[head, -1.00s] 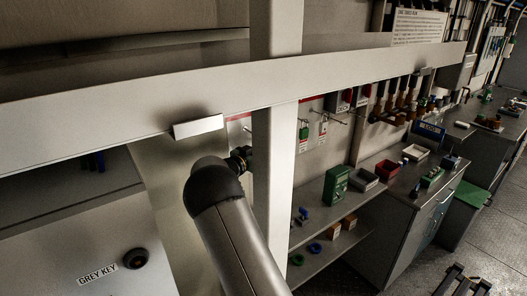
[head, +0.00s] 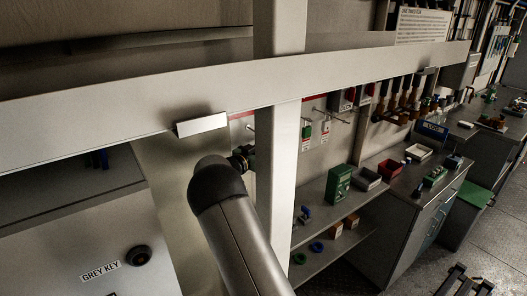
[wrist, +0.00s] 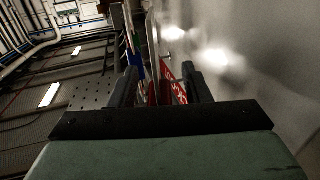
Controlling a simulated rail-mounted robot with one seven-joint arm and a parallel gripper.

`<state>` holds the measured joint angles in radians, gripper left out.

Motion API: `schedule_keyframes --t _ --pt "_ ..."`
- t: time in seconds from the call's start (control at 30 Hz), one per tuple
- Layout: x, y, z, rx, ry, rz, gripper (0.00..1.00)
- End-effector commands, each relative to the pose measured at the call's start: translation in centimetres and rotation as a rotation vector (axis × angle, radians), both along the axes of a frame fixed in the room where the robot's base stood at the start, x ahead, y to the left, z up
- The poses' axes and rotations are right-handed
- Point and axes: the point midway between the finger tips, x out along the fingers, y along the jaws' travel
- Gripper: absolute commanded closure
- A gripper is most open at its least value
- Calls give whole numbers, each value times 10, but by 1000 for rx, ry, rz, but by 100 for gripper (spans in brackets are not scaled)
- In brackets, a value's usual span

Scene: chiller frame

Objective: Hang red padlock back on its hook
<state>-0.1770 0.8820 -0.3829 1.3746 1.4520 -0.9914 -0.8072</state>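My gripper (wrist: 160,82) shows in the wrist view with its two dark fingers apart. Between and just beyond them is a dark red shape (wrist: 153,95), beside a red piece with white lettering (wrist: 178,92). I cannot tell whether the dark red shape is the red padlock or whether the fingers touch it. In the head view my gripper is hidden behind the pale upright post. No red padlock is clear there.
The pale post (head: 278,170) and long horizontal beam (head: 220,92) stand close to my arm. A cabinet (head: 415,215) with trays stands to the right. A smooth grey wall (wrist: 245,60) lies right of my gripper.

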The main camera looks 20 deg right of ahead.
Motion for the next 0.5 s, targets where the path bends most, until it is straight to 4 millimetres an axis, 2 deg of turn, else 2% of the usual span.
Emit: schedule_keyframes --t 0.27,0.37,0.5 --pt "-2 5 -1 1 0 1 57" --pt "-7 17 -2 1 0 2 57" --pt "-20 44 -4 3 -1 4 57"
